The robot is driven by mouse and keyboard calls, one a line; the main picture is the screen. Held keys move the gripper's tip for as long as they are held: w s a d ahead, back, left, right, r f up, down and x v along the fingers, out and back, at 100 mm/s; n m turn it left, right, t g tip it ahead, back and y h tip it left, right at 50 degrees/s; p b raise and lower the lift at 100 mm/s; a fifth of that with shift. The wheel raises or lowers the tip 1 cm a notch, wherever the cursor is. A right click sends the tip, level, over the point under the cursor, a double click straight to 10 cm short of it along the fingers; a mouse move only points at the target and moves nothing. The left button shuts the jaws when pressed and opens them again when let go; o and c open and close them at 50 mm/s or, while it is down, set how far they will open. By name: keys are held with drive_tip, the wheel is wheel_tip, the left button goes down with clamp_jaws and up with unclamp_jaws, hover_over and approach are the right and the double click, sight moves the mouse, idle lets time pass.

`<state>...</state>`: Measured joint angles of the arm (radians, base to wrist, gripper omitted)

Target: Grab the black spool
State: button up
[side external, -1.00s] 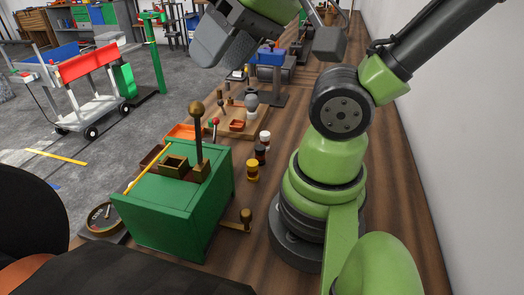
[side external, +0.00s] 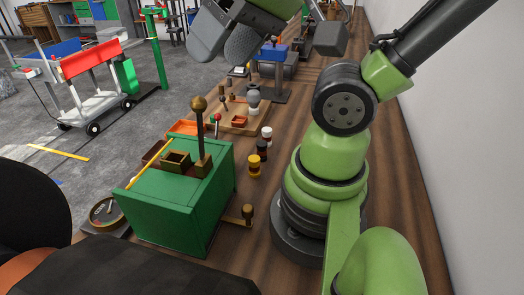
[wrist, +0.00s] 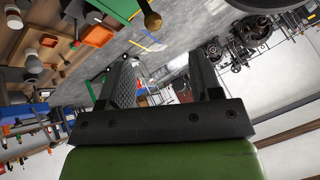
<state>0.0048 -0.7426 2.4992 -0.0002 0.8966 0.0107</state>
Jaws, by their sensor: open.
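The black spool (side external: 262,149) stands upright on the wooden bench, in a short row between a yellow spool (side external: 254,168) in front and a white-topped spool (side external: 266,134) behind. My gripper (side external: 224,46) is open and empty, high above the bench at the top of the side view, up and to the left of the spools and well apart from them. In the wrist view my two fingers (wrist: 160,72) stand apart with nothing between them. Small spool-like shapes show at the left of the wrist view, but I cannot tell surely which is black.
A green box (side external: 185,205) with a lever stands left of the spools. A wooden board (side external: 243,122) with small parts lies behind them, and a blue-topped device (side external: 272,55) stands farther back. Bare bench lies right of the spools, before my arm's base.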

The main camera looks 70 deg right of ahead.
drive_tip(key=w+d+f+m+g+h, duration=0.25)
drive_tip(key=w+d+f+m, duration=0.25)
drive_tip(key=d+m, duration=0.3)
drive_tip(key=m+g, duration=0.5)
drive_tip(key=m, duration=1)
hover_over(262, 143)
drive_tip(key=shift+y, duration=0.25)
drive_tip(key=f, duration=1.4)
drive_tip(key=shift+w+a+f, duration=0.25)
drive_tip(key=shift+w+f, duration=0.05)
drive_tip(key=shift+f, duration=0.1)
wheel_tip(262, 143, down, 4)
drive_tip(key=shift+s+f, duration=0.1)
drive_tip(key=shift+s+d+f, duration=0.1)
drive_tip(key=shift+d+f, duration=0.05)
drive_tip(key=shift+f, duration=1.35)
drive_tip(key=shift+s+d+f, duration=0.1)
drive_tip(key=shift+f, duration=1.4)
drive_tip(key=shift+c, duration=0.2)
drive_tip(key=c, duration=1)
